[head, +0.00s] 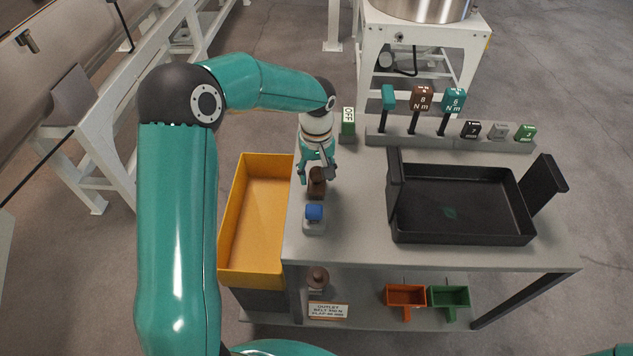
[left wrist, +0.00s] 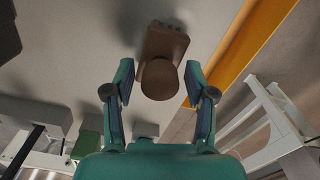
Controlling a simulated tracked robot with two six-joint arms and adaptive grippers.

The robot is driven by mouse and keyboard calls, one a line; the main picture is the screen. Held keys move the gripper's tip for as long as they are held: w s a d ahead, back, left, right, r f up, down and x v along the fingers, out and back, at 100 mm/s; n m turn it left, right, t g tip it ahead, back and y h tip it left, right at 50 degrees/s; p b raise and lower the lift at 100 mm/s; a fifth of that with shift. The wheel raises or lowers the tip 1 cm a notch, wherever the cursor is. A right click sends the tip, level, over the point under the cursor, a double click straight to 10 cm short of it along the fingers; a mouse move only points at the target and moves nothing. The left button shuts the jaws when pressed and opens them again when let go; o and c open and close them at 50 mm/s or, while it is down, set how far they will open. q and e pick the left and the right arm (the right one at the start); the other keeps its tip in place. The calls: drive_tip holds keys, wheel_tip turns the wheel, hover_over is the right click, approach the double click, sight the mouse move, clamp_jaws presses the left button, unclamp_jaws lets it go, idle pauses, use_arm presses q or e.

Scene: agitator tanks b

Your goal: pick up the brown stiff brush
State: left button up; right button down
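The brown stiff brush (head: 317,188) stands near the left edge of the grey table, with its rounded knob up. In the left wrist view, its round knob (left wrist: 159,80) and wider brown base show between and just beyond the fingertips. My left gripper (head: 316,173) points down over the brush, and its open fingers (left wrist: 160,68) lie either side of the knob. A gap shows on both sides, so nothing is gripped. The gripper partly hides the brush in the head view. My right gripper is not in view.
A blue-topped grey object (head: 314,223) stands just in front of the brush. A yellow bin (head: 228,215) adjoins the table's left side. Another brown knobbed object (head: 317,277) sits on the lower shelf.

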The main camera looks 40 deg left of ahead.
sight(316, 170)
use_arm(q)
clamp_jaws()
drive_tip(key=shift+r, duration=0.15)
wheel_tip(316, 170, up, 20)
drive_tip(key=shift+p, duration=0.3)
idle(0.4)
drive_tip(key=c, duration=0.5)
unclamp_jaws()
drive_tip(key=shift+c, duration=1.4)
drive_tip(key=shift+f, duration=0.2)
